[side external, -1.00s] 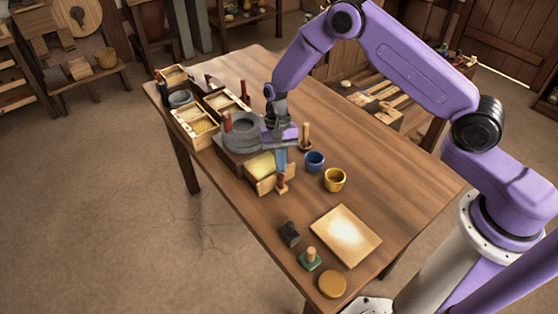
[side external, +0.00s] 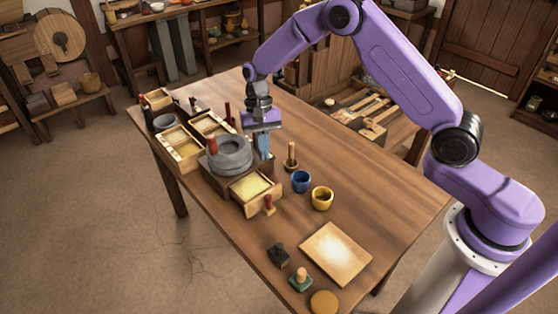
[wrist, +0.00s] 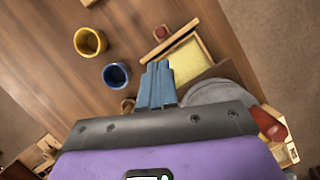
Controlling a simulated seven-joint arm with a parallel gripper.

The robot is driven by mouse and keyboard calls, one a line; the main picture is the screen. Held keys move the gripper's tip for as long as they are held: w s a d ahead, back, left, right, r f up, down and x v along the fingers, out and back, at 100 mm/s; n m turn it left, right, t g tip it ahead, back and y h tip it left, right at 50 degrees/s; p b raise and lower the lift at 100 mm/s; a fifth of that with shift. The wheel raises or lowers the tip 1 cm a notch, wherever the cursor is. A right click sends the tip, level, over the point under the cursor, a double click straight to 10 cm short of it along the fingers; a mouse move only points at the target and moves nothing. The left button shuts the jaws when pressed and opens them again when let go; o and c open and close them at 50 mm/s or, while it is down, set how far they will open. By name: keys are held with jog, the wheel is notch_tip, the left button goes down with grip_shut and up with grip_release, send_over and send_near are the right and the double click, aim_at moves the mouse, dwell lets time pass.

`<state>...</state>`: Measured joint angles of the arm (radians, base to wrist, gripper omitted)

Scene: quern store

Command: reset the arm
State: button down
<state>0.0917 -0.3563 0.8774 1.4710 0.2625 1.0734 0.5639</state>
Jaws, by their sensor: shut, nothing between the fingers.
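My gripper (side external: 264,150) hangs above the table with its blue fingers together and nothing between them. In the side view the fingers are just right of the grey stone quern (side external: 230,153). The quern has a red-brown handle and sits on a wooden base with an open drawer (side external: 277,184) of yellow meal at its front. In the wrist view the shut fingers (wrist: 158,85) point towards the area beside the open drawer (wrist: 203,47). The quern's edge shows partly behind my gripper there. I cannot tell how high the fingers are above the table.
A blue cup (side external: 301,181), a yellow cup (side external: 321,198) and a wooden pestle-like piece (side external: 291,157) stand right of the drawer. A tray (side external: 336,254), a dark block (side external: 278,254) and a green-based stamp (side external: 300,279) lie near the front. Divided boxes (side external: 181,148) stand left.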

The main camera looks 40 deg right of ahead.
jog(key=s+a+r+n+t+h, duration=0.1)
jog(key=s+r+n, duration=0.3)
jog(key=s+r, duration=0.3)
jog(key=s+r+n+t+h, duration=0.1)
jog(key=s+r+n, duration=0.3)
jog(key=s, duration=0.5)
jog(key=s+d+r+n+t, duration=0.1)
jog(key=s+d+n, duration=0.3)
jog(key=s, duration=0.5)
jog(key=s+d+r+n, duration=0.2)
jog(key=s+d+n, duration=0.3)
jog(key=s, duration=0.4)
jog(key=shift+s+d+n+t+y, duration=0.15)
jog(key=shift+s+n+t+y, duration=0.15)
jog(key=shift+n+t, duration=0.1)
jog(key=shift+w+r, duration=0.1)
